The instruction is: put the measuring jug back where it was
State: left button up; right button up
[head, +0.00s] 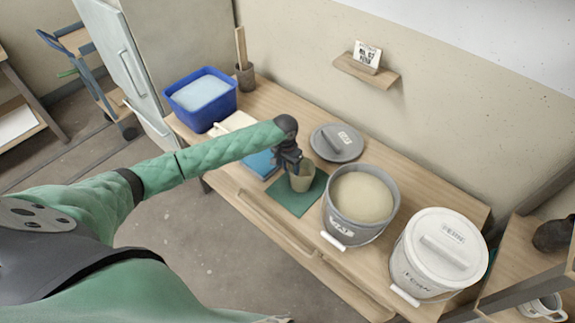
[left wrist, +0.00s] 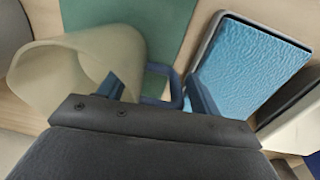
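The measuring jug (head: 303,174) is a beige-olive cup that stands upright at the dark green mat (head: 291,207) on the table. I cannot tell whether its base touches the mat. My left gripper (head: 294,163) is at the jug's rim on the left side and hides part of it. In the left wrist view the jug (left wrist: 38,78) shows its open mouth, left of the fingers. The fingers of the left gripper (left wrist: 165,85) look spread, with a dark blue loop between them, perhaps the handle. A firm hold does not show. My right gripper is out of view.
A grey bucket (head: 343,225) of beige glaze stands close right of the jug, with a closed white bucket (head: 408,262) beyond. A grey lid (head: 337,143) lies behind. A blue tray (head: 260,166) and blue tub (head: 184,118) are to the left.

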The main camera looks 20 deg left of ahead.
pick_arm(q)
jog(key=shift+r, duration=0.1)
jog(key=shift+r, duration=0.25)
jog(key=r+b, duration=0.1)
jog(key=r, duration=0.3)
jog(key=r+b, duration=0.1)
jog(key=r, duration=0.2)
jog(key=r+b, duration=0.1)
jog(key=r, duration=0.3)
jog(key=shift+a+r, duration=0.3)
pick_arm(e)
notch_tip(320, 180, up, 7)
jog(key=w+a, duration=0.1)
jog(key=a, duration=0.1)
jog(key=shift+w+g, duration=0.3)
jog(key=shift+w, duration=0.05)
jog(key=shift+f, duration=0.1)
